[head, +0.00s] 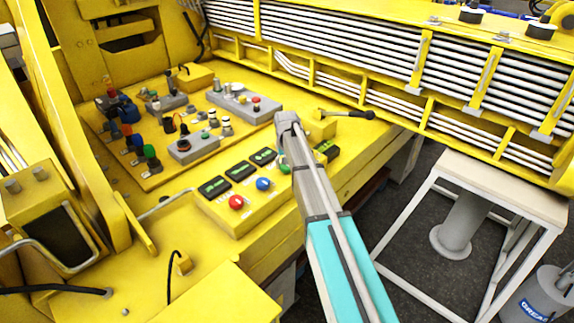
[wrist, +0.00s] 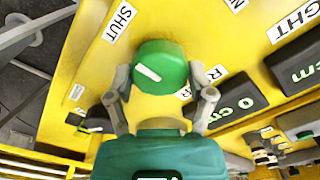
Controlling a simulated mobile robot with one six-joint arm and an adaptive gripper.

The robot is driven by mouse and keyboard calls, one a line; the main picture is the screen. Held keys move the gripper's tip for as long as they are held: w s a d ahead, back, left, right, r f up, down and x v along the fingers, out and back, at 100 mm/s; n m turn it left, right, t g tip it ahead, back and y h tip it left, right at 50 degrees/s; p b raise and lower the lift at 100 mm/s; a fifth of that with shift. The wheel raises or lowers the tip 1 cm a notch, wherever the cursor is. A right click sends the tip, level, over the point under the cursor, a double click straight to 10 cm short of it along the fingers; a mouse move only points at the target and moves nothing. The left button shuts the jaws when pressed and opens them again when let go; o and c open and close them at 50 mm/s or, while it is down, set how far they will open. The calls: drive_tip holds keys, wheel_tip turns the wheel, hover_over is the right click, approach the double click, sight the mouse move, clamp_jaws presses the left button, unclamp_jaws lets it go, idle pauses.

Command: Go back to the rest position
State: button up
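My gripper (wrist: 160,74) is open in the wrist view, with one finger on each side of a round green knob (wrist: 158,62) that has a white mark. A gap shows between each fingertip and the knob, and nothing is held. In the head view my arm reaches over the yellow control panel (head: 222,220). There the green knob (head: 284,168) shows only in part beside my arm, and my fingers are hidden. A red knob (head: 236,202) and a blue knob (head: 263,184) sit to its left, near dark displays (head: 240,170).
Grey control boxes (head: 195,147) and joysticks (head: 149,158) stand behind on the yellow bench. A black-handled lever (head: 346,114) lies past my arm. A yellow boom with white pipes (head: 340,45) crosses the back. A white-framed stand (head: 500,185) is at the right.

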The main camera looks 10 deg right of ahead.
drive_tip(key=o, duration=0.4)
drive_tip(key=shift+w, duration=0.15)
drive_tip(key=s+n, duration=0.1)
drive_tip(key=s, duration=1.3)
drive_tip(key=s+n, duration=0.1)
drive_tip(key=s, duration=1.4)
drive_tip(key=shift+s+d, duration=0.1)
drive_tip(key=shift+s, duration=0.1)
